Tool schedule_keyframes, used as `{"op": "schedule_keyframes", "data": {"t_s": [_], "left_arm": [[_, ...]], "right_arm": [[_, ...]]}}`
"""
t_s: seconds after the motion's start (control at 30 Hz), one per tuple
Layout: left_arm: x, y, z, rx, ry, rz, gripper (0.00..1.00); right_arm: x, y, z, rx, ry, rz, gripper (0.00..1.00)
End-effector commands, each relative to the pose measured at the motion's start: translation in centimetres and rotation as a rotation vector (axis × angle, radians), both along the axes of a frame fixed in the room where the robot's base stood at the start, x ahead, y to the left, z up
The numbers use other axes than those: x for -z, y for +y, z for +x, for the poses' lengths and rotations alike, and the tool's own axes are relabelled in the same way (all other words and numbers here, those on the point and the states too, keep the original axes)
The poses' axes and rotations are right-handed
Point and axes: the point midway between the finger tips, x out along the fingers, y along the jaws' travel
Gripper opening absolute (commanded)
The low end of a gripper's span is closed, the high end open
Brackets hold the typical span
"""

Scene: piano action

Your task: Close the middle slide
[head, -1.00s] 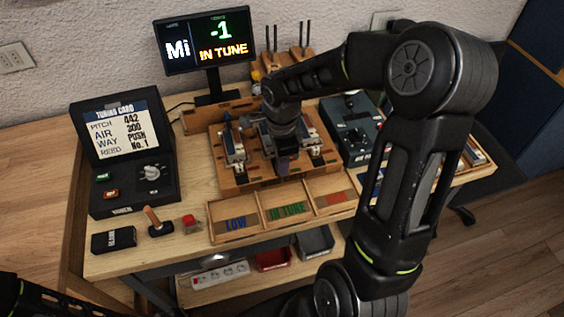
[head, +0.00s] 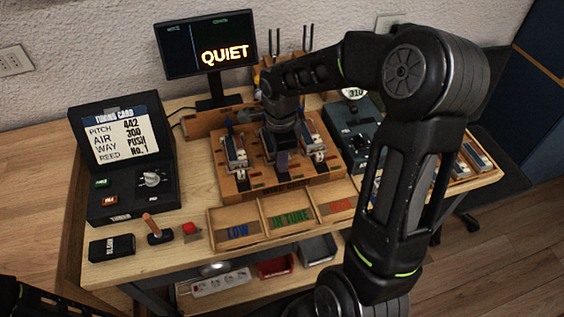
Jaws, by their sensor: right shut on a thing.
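A wooden board (head: 257,184) in the middle of the bench carries a row of slides with metal parts. The left slide (head: 235,152) and the right slide (head: 318,158) show on either side of my right gripper (head: 283,163). My right gripper points down at the board's middle and is shut on the middle slide there. The gripper and wrist hide most of that slide, so I cannot tell its position. The screen (head: 207,45) behind the board reads QUIET. My left gripper is not in view; only a dark part of my left arm shows at the bottom left.
A tuning card box (head: 122,165), a black block (head: 112,247), a small lever (head: 157,231) and a red button (head: 191,230) stand on the left. A divided tray (head: 258,240) lies in front. A dark control box (head: 357,135) stands right, partly behind my arm.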

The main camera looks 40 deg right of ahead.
Motion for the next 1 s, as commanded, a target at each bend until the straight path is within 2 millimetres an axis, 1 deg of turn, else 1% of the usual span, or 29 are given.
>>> {"op": "schedule_keyframes", "data": {"t_s": [0.03,0.1,0.13,0.3,0.4,0.67,0.77,0.87,1.0], "left_arm": [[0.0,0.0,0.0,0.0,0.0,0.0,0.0],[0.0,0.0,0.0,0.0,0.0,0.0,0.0],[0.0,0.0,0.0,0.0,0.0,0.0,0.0],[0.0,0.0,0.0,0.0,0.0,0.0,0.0],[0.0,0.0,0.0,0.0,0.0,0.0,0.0],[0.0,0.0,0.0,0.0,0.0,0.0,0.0],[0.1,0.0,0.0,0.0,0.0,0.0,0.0],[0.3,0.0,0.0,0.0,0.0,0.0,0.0],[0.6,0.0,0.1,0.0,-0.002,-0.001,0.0]], "right_arm": [[-0.3,-0.1,0.4,0.001,-0.013,-0.002,0.0],[-0.3,-0.1,0.4,0.001,-0.014,-0.003,0.0],[-0.3,-0.2,0.4,0.001,-0.014,-0.003,0.14],[-0.3,-0.1,0.4,0.001,-0.012,-0.003,0.28],[-0.3,-0.1,0.3,0.001,-0.01,-0.002,0.35],[-0.2,-0.1,0.2,0.001,-0.007,-0.001,0.35],[-0.5,-0.1,0.2,0.001,-0.008,-0.002,0.35],[-1.4,-0.1,0.3,0.0,-0.009,-0.003,0.35],[-3.4,-0.1,0.3,0.001,-0.012,-0.002,0.35]]}}
